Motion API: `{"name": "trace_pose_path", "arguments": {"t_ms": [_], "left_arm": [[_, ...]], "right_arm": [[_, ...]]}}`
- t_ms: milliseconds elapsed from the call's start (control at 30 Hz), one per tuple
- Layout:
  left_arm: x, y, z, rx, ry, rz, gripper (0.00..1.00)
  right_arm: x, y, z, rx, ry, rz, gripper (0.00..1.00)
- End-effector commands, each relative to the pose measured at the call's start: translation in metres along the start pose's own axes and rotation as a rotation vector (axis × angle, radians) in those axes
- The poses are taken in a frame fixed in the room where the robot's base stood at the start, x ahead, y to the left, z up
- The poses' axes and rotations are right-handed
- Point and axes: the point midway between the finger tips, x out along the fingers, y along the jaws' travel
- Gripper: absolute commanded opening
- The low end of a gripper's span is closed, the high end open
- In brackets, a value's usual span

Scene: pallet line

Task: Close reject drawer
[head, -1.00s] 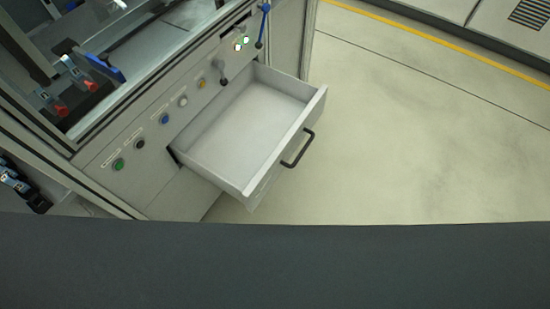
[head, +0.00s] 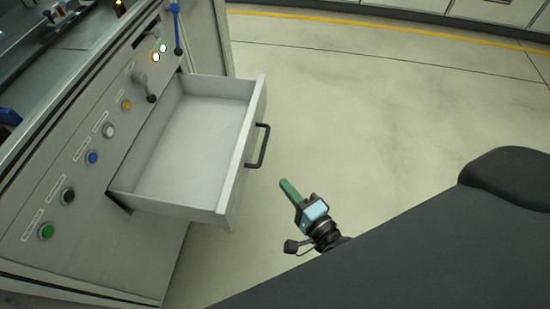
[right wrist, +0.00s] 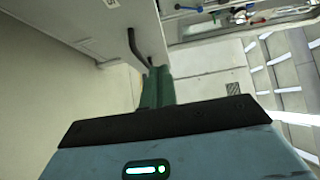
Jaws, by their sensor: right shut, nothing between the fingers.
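The reject drawer (head: 190,140) is pulled out of the grey machine front and is empty inside. Its dark bar handle (head: 259,146) is on the drawer's outer front face. My right gripper (head: 290,190), with green fingers, is shut and empty, out in front of the drawer and a little below and right of the handle in the head view, apart from it. In the right wrist view, the green fingers (right wrist: 157,88) point toward the drawer front, and the dark handle (right wrist: 136,45) shows just beyond their tips. My left gripper is not in view.
The machine panel carries several coloured buttons, among them a green one (head: 47,231) and a blue one (head: 92,157). A grey lever (head: 145,87) and a blue-handled lever (head: 176,28) stick out near the drawer's upper end. The floor (head: 370,110) right of the drawer is clear.

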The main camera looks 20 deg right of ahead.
Motion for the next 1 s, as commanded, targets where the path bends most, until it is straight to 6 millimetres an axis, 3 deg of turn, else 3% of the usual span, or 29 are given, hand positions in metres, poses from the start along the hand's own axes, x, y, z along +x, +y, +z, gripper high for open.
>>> {"name": "trace_pose_path", "arguments": {"t_ms": [500,733,1000], "left_arm": [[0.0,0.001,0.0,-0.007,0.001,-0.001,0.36],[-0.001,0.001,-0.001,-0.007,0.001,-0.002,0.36],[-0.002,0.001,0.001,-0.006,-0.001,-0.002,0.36]], "right_arm": [[0.093,0.0,0.003,0.0,-0.001,0.0,0.0],[0.111,0.0,0.023,-0.001,0.0,0.001,0.0],[0.116,0.0,0.028,-0.003,-0.001,0.002,0.0]]}}
